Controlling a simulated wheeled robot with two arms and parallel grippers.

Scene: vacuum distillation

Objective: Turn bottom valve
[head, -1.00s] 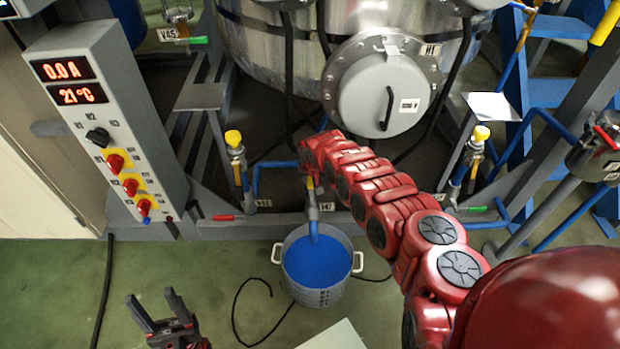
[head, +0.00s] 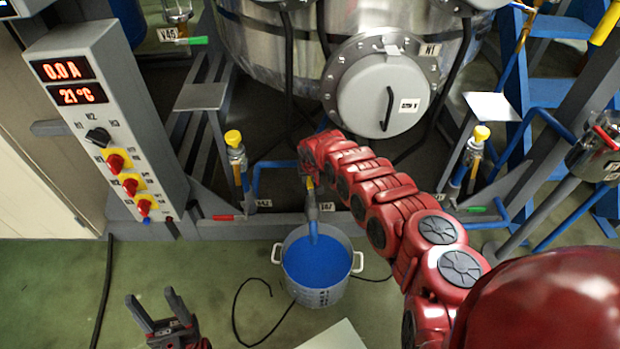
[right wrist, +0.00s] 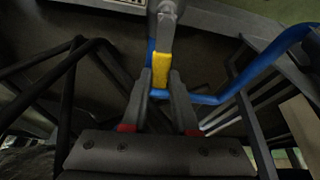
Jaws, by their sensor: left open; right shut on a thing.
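The bottom valve has a yellow handle (right wrist: 161,70) on a grey fitting (right wrist: 167,18), seen in the right wrist view. My right gripper (right wrist: 160,98) is shut on this handle, with one finger on each side. In the head view the yellow handle (head: 310,183) is a small patch at the end of my right arm, and the fingers are mostly hidden. The valve's grey outlet (head: 312,212) points down over a grey pot (head: 319,297) holding blue liquid. My left gripper (head: 153,309) is open and empty, low at the left of the head view.
A large steel tank (head: 262,50) with a round hatch (head: 384,95) stands behind. A control box (head: 105,120) with red displays is at the left. Yellow-topped valves (head: 233,138) stand on either side.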

